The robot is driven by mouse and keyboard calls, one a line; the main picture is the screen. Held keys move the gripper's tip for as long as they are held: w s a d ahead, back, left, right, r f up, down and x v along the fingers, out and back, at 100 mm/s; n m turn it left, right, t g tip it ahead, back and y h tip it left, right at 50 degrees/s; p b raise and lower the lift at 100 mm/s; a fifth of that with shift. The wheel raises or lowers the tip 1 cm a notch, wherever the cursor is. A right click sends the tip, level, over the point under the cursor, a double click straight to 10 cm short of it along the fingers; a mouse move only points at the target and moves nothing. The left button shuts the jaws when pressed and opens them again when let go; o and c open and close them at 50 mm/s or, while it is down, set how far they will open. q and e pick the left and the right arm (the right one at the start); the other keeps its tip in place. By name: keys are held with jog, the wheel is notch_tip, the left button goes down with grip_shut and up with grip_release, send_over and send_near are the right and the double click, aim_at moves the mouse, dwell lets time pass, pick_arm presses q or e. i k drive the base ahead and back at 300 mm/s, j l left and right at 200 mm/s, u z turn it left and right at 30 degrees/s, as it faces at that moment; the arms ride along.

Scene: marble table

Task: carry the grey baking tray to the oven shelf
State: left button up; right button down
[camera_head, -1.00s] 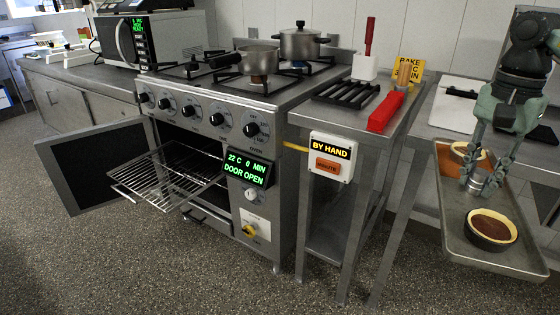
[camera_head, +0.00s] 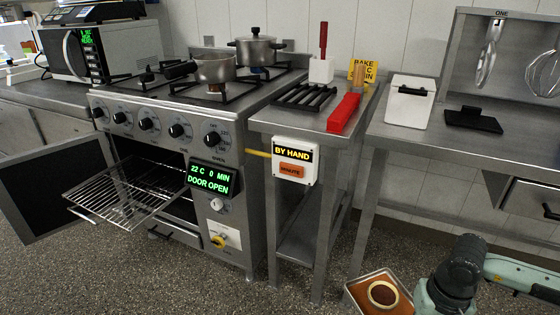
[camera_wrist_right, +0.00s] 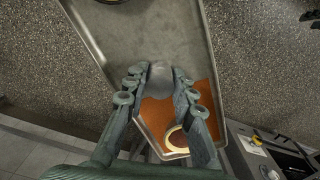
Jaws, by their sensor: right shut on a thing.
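The grey baking tray (camera_head: 350,291) shows only as a corner at the bottom right of the head view, lower than the tables. An orange-brown patch and a pale-rimmed dish (camera_head: 382,293) are on it. In the right wrist view the tray (camera_wrist_right: 105,45) runs lengthwise under my right gripper (camera_wrist_right: 160,82), whose fingers are shut on a rounded grey part of it. The head view hides those fingers. The dish (camera_wrist_right: 177,139) sits near one tray end; a dark object's edge shows at the other. The oven shelf (camera_head: 122,196), a wire rack, sticks out of the open oven. My left gripper is out of view.
The oven door (camera_head: 42,194) hangs open to the left. A steel side table (camera_head: 300,122) with a "BY HAND" box (camera_head: 296,160) stands between oven and right counter (camera_head: 445,140). Pots (camera_head: 256,50) stand on the stove. Speckled floor is free in front of the oven.

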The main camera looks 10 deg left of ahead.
aim_at(118, 194)
jog(key=i+j+z, duration=0.1)
jog(key=j, duration=1.5)
jog(key=i+j+z, duration=0.15)
jog(key=j, duration=1.45)
jog(key=i+j+z, duration=0.1)
jog(key=j, duration=1.5)
jog(key=i, duration=0.05)
